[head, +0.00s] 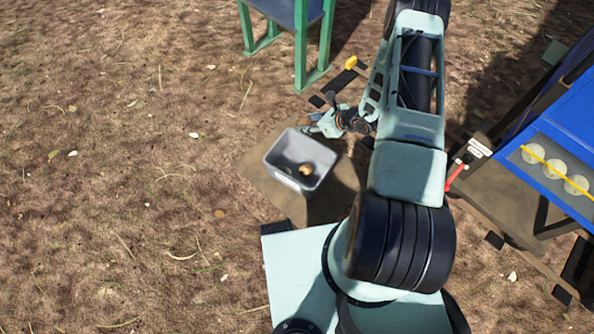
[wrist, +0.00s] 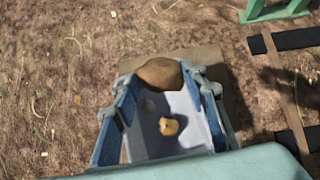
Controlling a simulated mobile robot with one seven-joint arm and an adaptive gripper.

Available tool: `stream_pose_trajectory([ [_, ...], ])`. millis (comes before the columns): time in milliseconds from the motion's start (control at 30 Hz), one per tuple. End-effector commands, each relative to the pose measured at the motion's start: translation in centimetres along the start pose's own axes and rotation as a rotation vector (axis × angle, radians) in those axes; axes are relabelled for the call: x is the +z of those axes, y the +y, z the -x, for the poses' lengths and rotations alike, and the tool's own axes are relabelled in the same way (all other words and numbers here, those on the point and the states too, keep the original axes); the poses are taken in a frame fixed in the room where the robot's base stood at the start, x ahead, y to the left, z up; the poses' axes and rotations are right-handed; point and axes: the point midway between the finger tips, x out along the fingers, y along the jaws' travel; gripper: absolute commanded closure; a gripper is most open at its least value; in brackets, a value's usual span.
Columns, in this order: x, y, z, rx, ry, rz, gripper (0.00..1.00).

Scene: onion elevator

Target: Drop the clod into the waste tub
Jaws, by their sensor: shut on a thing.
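The clod (wrist: 158,74) is a brown, rounded lump between the fingertips of my gripper (wrist: 161,82) in the wrist view. My gripper is shut on it. In the head view my gripper (head: 318,126) is at the back edge of the waste tub, and the clod is hard to make out there. The waste tub (head: 279,174) is a grey open box with a pale label on its front. It also shows beyond my fingers in the wrist view (wrist: 186,110). A small yellow-brown piece (head: 305,170) lies inside the tub; it also shows in the wrist view (wrist: 168,126).
The tub stands on a brown board (head: 252,168) on dry ground. A green-legged stand (head: 300,50) is behind it. A blue machine (head: 560,140) with round pale discs is at the right, with a red handle (head: 456,176) near it. The ground at left is open.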

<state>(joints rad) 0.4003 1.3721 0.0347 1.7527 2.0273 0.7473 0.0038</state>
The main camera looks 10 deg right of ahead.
Motion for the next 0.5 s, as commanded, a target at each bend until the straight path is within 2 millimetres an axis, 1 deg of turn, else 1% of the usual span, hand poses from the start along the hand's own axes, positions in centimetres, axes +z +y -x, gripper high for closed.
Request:
stream_pose_trajectory([
  [33, -2.5, 0.6, -1.9, 0.0, 0.0, -0.008, 0.98],
  [100, -4.7, 1.2, -3.4, -0.004, 0.0, -0.012, 0.98],
  [200, -7.1, 1.9, -5.0, -0.011, -0.001, -0.016, 0.98],
  [300, -8.6, 2.4, -6.0, -0.016, -0.001, -0.019, 0.98],
  [500, -9.7, 2.7, -6.9, -0.021, -0.002, -0.02, 0.98],
])
